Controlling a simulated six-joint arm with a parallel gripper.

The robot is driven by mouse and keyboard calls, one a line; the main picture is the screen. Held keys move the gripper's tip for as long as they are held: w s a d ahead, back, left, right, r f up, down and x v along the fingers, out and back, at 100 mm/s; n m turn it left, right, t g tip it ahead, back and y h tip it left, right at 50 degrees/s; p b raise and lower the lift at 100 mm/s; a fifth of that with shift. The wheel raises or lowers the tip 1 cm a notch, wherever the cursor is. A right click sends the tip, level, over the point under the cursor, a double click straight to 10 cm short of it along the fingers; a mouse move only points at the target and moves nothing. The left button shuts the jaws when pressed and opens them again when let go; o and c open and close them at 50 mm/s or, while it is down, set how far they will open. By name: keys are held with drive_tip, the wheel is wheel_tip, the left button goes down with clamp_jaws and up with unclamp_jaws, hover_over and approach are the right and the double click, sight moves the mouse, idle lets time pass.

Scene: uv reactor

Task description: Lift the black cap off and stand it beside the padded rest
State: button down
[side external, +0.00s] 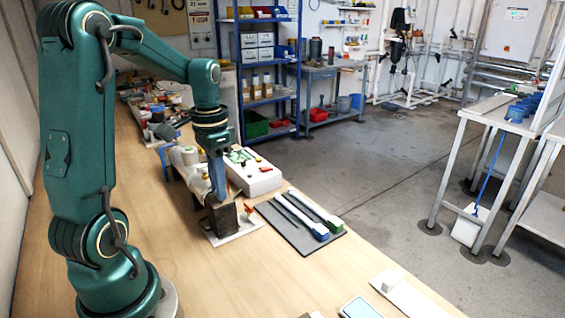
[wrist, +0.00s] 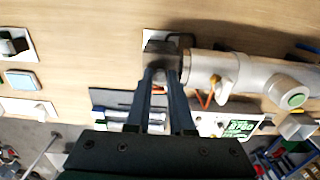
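A dark, blocky piece that looks like the black cap (side external: 222,217) shows at the near end of the pale cylindrical reactor body (side external: 184,160), over a white plate. In the wrist view the black cap (wrist: 158,47) adjoins the left end of the reactor body (wrist: 225,68). My gripper (side external: 216,197) points down at it. In the wrist view the fingertips of my gripper (wrist: 163,74) are apart and overlap the cap; I cannot tell whether they press on it. A dark flat mat, possibly the padded rest (side external: 297,240), lies to the right with two long tubes on it.
A white box with coloured parts (side external: 258,180) stands just behind the cap. A small orange piece (side external: 248,209) is close to its right. A white plate with a pale blue pad (side external: 360,308) lies at the front. Bare wood (side external: 300,280) lies between mat and front plates.

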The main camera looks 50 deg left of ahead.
drive_tip(key=shift+r, duration=0.1)
drive_tip(key=shift+r, duration=2.35)
drive_tip(key=shift+r, duration=2.05)
drive_tip(key=shift+r, duration=1)
